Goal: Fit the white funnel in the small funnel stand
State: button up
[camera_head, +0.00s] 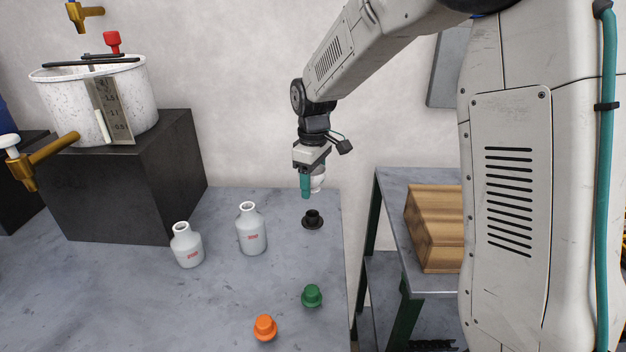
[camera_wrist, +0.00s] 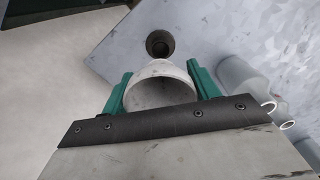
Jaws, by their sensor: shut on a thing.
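The white funnel (camera_wrist: 160,90) is held between the green fingers of my gripper (camera_wrist: 159,74), its wide mouth toward the wrist camera. In the head view, my gripper (camera_head: 306,190) points down above the right end of the table, with part of the funnel (camera_head: 318,183) showing behind a finger. A small black flanged piece with a short raised neck (camera_head: 313,220), seemingly the small funnel stand, is on the table below the gripper. It shows just beyond the funnel in the wrist view (camera_wrist: 160,43). The funnel and this piece are apart.
Two white bottles (camera_head: 251,230) (camera_head: 187,246) stand left of the black piece. A green flanged piece (camera_head: 312,296) and an orange one (camera_head: 265,328) sit nearer. A black block (camera_head: 125,185) bears a speckled pot (camera_head: 100,95). A wooden box (camera_head: 435,230) is on the right side table.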

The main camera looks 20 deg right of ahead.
jog(key=shift+f, duration=3.85)
jog(key=o, duration=1.1)
jog(key=shift+c, duration=0.2)
jog(key=shift+r, duration=0.1)
notch_tip(320, 180, up, 8)
jog(key=shift+f, duration=0.15)
